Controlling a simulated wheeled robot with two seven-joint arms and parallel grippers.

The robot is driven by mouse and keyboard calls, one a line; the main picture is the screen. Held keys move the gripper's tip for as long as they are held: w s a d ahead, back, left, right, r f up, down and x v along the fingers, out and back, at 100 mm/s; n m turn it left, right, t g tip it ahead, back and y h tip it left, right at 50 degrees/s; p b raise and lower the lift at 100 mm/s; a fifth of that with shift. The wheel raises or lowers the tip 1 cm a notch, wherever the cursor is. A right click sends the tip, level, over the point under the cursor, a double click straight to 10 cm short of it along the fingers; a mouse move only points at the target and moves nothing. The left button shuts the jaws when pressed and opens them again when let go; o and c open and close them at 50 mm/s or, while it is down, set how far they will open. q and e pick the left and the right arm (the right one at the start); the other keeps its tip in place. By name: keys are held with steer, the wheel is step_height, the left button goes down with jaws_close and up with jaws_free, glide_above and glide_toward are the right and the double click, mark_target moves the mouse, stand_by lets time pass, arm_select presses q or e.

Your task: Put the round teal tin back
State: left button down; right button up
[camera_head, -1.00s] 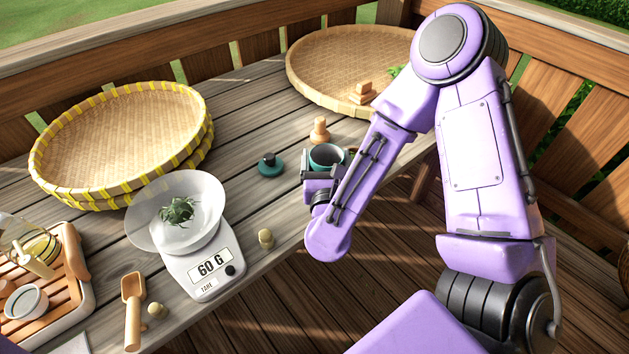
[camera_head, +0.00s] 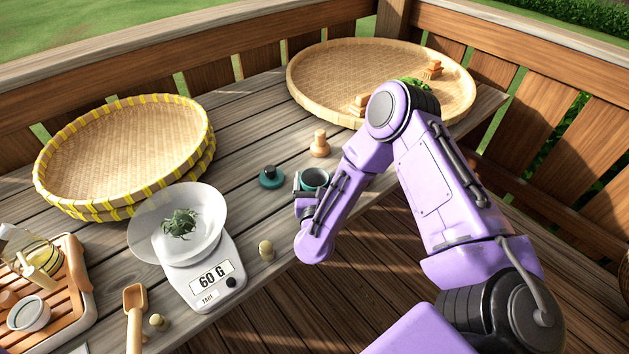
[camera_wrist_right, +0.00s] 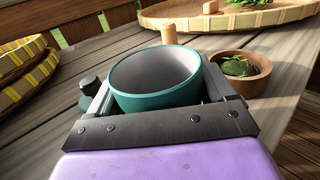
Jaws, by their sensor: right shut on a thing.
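The round teal tin (camera_head: 314,180) is open at the top, with a pale grey inside that looks empty. It stands upright near the table's front edge in the head view and fills the middle of the right wrist view (camera_wrist_right: 157,78). My right gripper (camera_head: 307,186) is shut on the tin, one finger on each side of it. Whether the tin's base touches the table is hidden. A teal lid with a dark knob (camera_head: 271,177) lies on the table just left of the tin. My left gripper is not in view.
A wooden bowl of green leaves (camera_wrist_right: 240,74) stands right of the tin. A wooden stamp-like piece (camera_head: 320,143) stands behind. A wide woven tray (camera_head: 330,75) lies at the back.

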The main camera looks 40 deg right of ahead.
steer(key=o, duration=1)
steer(key=shift+f, duration=0.1)
steer(key=shift+r+p, duration=0.35)
steer(key=shift+p, duration=0.05)
steer(key=b+v, duration=0.1)
steer(key=v, duration=0.2)
steer(key=b+v, duration=0.1)
steer(key=v, duration=0.3)
steer(key=b+v, duration=0.2)
steer(key=v, duration=0.2)
steer(key=shift+a+f, duration=0.1)
steer(key=shift+f, duration=0.15)
steer(key=shift+s+a+r, duration=0.1)
steer(key=shift+s+a, duration=0.1)
steer(key=shift+s, duration=0.25)
